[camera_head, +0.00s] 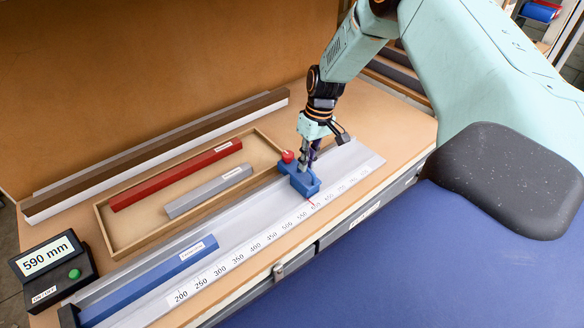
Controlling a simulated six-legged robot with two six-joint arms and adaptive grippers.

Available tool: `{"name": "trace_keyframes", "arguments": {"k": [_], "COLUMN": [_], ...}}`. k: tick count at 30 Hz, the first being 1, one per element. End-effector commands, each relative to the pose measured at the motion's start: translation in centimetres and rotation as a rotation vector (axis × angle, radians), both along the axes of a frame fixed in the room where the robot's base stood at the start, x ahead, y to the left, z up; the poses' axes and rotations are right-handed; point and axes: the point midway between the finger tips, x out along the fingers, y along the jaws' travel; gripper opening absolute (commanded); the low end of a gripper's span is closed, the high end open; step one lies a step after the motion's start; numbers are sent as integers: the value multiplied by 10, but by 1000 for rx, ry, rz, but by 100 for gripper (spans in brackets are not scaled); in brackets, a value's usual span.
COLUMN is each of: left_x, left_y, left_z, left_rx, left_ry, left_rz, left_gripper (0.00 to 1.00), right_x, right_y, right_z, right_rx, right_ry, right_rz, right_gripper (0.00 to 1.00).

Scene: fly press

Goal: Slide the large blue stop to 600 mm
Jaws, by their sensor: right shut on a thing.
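The large blue stop (301,181) sits on the grey rail (350,160) towards its right end. A red ball knob (287,157) shows at its back left. A thin red pointer (311,203) on its front side lies over the printed scale (240,254), just past the 550 mark; the number under it is hard to read. My right gripper (308,158) reaches down from above and is shut on the stop. Its fingertips are partly hidden. The display box (47,257) at the left reads 590 mm. My left gripper is not in view.
A long blue bar (150,283) lies along the rail's left part. A shallow wooden tray (105,226) behind holds a red bar (175,175) and a grey bar (208,192). The rail to the right of the stop is clear. A green button (74,274) is on the box.

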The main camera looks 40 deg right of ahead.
Motion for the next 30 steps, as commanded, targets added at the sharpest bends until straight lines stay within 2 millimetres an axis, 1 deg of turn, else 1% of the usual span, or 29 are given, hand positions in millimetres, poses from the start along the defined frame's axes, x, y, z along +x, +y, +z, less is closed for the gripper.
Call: {"name": "trace_keyframes", "arguments": {"k": [4, 15, 16, 23, 30], "left_x": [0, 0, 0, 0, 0], "left_y": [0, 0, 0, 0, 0], "left_z": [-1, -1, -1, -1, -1], "left_rx": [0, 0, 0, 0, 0], "left_ry": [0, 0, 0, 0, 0], "left_rz": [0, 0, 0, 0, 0], "left_gripper": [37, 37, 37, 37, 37], "right_x": [-1, -1, -1, 0, 0], "right_y": [-8, -9, -9, -9, -9], "right_z": [-1, 0, 0, 0, 0], "right_rx": [2, 2, 2, 1, 0], "right_ry": [3, 3, 3, 1, 0], "right_rz": [1, 1, 1, 0, 0], "right_gripper": [0, 0, 13, 33, 34]}}
